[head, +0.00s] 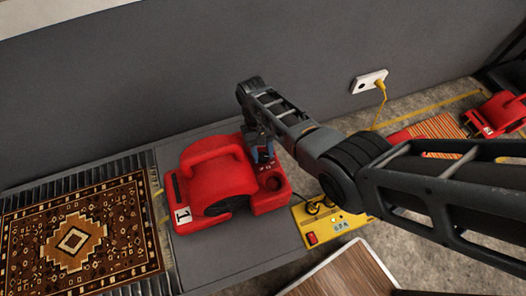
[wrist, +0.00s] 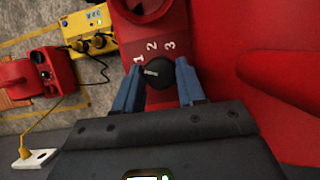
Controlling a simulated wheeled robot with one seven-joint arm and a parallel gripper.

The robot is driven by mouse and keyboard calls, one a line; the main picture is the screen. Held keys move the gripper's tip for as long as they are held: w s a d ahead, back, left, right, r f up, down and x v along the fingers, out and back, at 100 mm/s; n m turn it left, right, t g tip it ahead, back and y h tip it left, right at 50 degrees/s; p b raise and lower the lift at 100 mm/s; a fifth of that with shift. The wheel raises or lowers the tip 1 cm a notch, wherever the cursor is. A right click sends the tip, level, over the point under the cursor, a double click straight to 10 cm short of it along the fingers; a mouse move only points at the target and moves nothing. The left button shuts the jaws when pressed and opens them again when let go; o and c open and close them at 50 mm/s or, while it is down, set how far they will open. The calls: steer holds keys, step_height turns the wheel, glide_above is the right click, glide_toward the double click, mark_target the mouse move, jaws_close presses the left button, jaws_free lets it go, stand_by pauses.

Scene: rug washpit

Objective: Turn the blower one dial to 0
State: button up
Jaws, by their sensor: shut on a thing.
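Blower one (head: 212,165), a red blower with a white "1" label, stands on a grey ledge by the wall. Its dial (wrist: 157,74) is a black knob with a white mark on its left part, pointing left toward the 1 side. White numbers 1, 2 and 3 show around it; no 0 is visible, and the left finger covers part of the panel. My gripper (wrist: 158,92) has its blue fingers on either side of the dial and is shut on it. In the head view my gripper (head: 262,153) reaches down onto the blower's right part, hiding the dial.
A yellow power box (head: 318,234) with a red switch and plugs lies right of the blower. A wall socket (head: 371,80) has a yellow cord. Another red blower (head: 500,113) stands far right. A patterned rug (head: 110,241) lies left. A wood-topped surface (head: 345,272) is in front.

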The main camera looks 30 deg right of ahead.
steer(key=n+h, duration=0.1)
steer(key=n, duration=0.3)
steer(key=shift+a+n+h, duration=0.1)
steer(key=shift+n+h, duration=0.3)
stand_by(0.4)
steer(key=o, duration=1)
steer(key=p+v, duration=0.1)
steer(key=v, duration=0.6)
steer(key=shift+w+a+r, duration=0.1)
steer(key=shift+w+r, duration=0.1)
steer(key=shift+r, duration=0.1)
